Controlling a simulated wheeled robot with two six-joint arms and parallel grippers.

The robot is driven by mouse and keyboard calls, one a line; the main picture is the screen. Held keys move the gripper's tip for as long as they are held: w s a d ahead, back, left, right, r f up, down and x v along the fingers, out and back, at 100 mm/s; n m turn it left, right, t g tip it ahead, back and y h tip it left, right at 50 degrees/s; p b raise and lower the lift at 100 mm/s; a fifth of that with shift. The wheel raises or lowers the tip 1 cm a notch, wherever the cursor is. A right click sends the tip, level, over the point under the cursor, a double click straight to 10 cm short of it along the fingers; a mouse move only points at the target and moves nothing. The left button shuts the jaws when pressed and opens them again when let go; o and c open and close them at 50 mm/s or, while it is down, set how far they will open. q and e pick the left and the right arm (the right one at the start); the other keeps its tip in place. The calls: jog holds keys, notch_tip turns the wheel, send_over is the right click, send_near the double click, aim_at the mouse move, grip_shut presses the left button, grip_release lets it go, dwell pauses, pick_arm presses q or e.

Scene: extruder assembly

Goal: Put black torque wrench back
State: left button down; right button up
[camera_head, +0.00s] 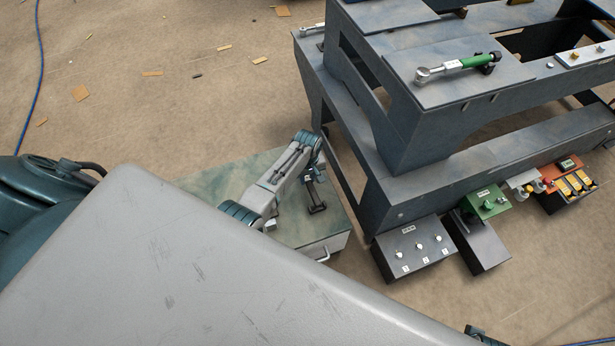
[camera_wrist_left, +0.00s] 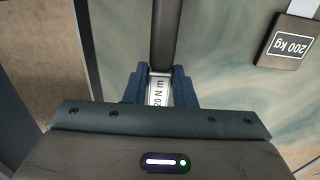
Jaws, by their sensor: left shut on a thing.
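My left gripper (camera_head: 308,177) is over the green-topped cabinet beside the grey workbench. In the left wrist view its blue fingers (camera_wrist_left: 160,88) are shut on the black torque wrench (camera_wrist_left: 165,35). The pale section between the fingers reads "20 N m", and the dark handle runs toward the top of the picture. The wrench's other end is hidden behind the gripper body. I cannot tell whether the wrench touches the cabinet top (camera_head: 210,190). My right gripper is not in view.
A green-handled torque wrench (camera_head: 460,66) lies on the bench's raised shelf. Another silver tool (camera_head: 312,28) lies at its far left corner. A dark "200 kg" plate (camera_wrist_left: 289,42) is on the cabinet top. Control boxes (camera_head: 412,248) stand along the bench's front.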

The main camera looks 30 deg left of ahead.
pick_arm(q)
jog(key=shift+f+b, duration=0.65)
jog(key=shift+f, duration=0.35)
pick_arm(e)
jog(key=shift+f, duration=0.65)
pick_arm(q)
jog(key=c, duration=1.1)
grip_release()
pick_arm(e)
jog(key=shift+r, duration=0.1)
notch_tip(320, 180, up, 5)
pick_arm(q)
notch_tip(320, 180, up, 11)
jog(key=p, duration=0.2)
jog(key=shift+f+p, duration=0.1)
jog(key=shift+p, duration=0.3)
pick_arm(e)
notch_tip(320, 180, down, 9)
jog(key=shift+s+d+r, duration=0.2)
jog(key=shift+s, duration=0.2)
